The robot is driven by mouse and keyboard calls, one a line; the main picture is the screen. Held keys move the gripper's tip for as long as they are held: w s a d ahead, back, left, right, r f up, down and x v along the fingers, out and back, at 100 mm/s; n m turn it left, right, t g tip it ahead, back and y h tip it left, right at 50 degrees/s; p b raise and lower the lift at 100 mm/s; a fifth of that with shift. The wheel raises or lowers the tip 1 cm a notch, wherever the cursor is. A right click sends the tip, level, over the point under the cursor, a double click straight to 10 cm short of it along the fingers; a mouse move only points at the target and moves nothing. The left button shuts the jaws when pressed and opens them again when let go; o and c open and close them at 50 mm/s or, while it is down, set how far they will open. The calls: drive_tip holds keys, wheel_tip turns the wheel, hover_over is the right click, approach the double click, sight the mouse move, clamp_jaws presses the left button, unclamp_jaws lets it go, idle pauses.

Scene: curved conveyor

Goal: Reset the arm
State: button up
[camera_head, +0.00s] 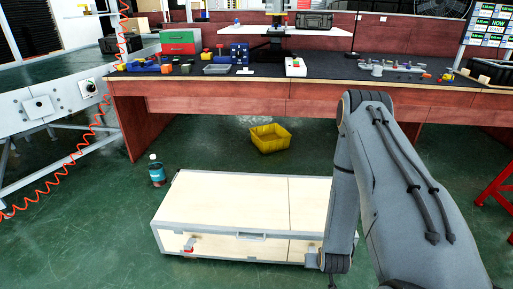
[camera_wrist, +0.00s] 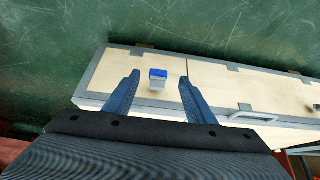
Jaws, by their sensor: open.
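My arm (camera_head: 385,170) reaches down over the right end of the case in the head view and hides part of it. My gripper (camera_wrist: 159,76) shows in the wrist view with its two blue fingers spread apart. A small object with a blue top and pale lower part (camera_wrist: 158,74) appears between the fingertips, with gaps on both sides. It seems to rest on the pale wooden case (camera_wrist: 235,88), though the height between them is hard to judge. In the head view I cannot make out this object or the fingers.
The grey-edged wooden case (camera_head: 225,205) lies on the green floor. A blue bottle (camera_head: 157,172) stands to its left and a yellow bin (camera_head: 269,139) lies behind it. A long red workbench (camera_head: 215,98) with parts spans the back. A conveyor frame (camera_head: 45,105) stands at left.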

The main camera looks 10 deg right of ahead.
drive_tip(key=w+a+r+n+g+y, duration=0.1)
drive_tip(key=a+r, duration=0.3)
drive_tip(key=r, duration=0.6)
drive_tip(key=w+a+r+n+g, duration=0.1)
drive_tip(key=w+a+r, duration=0.1)
drive_tip(key=a+r, duration=0.5)
drive_tip(key=w+a+r+n+g+y, duration=0.1)
drive_tip(key=a+r, duration=0.1)
drive_tip(key=r, duration=1)
drive_tip(key=s+a+r+n+g, duration=0.1)
drive_tip(key=s+a+r, duration=0.4)
drive_tip(key=s+r, duration=0.6)
drive_tip(key=s+a+r+n+g, duration=0.2)
drive_tip(key=s+a+r, duration=0.3)
drive_tip(key=s+r, duration=0.6)
drive_tip(key=d+r+m+p, duration=0.3)
drive_tip(key=d+r+p, duration=0.5)
drive_tip(key=p, duration=0.9)
drive_tip(key=shift+d+r, duration=0.25)
drive_tip(key=shift+c, duration=0.4)
